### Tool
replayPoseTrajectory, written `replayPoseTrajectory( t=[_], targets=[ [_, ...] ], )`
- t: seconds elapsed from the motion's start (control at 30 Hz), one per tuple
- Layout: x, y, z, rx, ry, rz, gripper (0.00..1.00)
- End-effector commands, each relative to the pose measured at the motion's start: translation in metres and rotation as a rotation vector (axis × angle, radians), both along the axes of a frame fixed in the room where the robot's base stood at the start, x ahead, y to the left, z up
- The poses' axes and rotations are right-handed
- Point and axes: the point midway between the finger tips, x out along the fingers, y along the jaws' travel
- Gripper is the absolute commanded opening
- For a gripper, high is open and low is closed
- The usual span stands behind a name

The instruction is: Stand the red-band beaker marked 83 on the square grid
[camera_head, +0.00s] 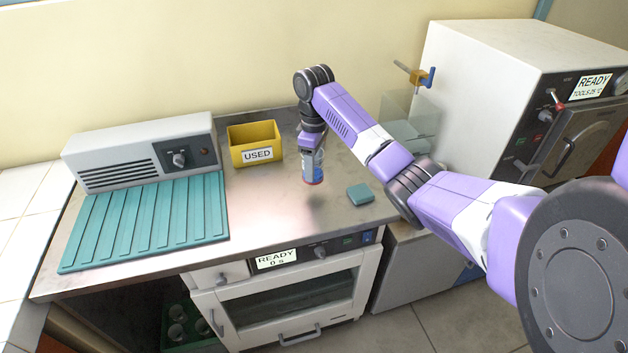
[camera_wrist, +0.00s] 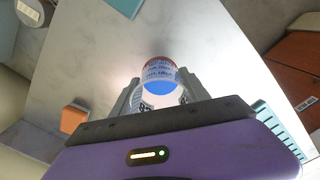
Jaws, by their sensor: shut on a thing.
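My gripper (camera_head: 312,150) is shut on a clear beaker (camera_head: 313,171) with a red band and blue inside it, held above the steel counter with its shadow below. A small teal square pad (camera_head: 360,194) lies on the counter just right of the beaker and shows at the top of the wrist view (camera_wrist: 124,5). I cannot tell whether it is the square grid.
A yellow bin labelled USED (camera_head: 257,133) stands behind left. A ribbed teal mat (camera_head: 150,225) lies before a grey device (camera_head: 140,147) at left. Clear glass panels (camera_head: 410,125) and a white oven (camera_head: 500,85) stand at right. The counter's front middle is clear.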

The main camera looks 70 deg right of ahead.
Motion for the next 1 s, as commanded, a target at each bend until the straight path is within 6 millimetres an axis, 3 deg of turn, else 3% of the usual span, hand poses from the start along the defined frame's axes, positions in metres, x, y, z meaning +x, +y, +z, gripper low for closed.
replayPoseTrajectory(
  t=[0.43, 0.87, 0.9, 1.0],
  targets=[
    [0.000, 0.000, -0.046, 0.000, 0.000, -0.001, 0.11],
    [0.000, 0.000, -0.053, 0.000, -0.001, 0.000, 0.11],
    [0.000, 0.000, -0.053, 0.000, 0.000, 0.000, 0.55],
    [0.000, 0.000, -0.053, 0.000, -0.001, 0.000, 0.75]
  ],
)
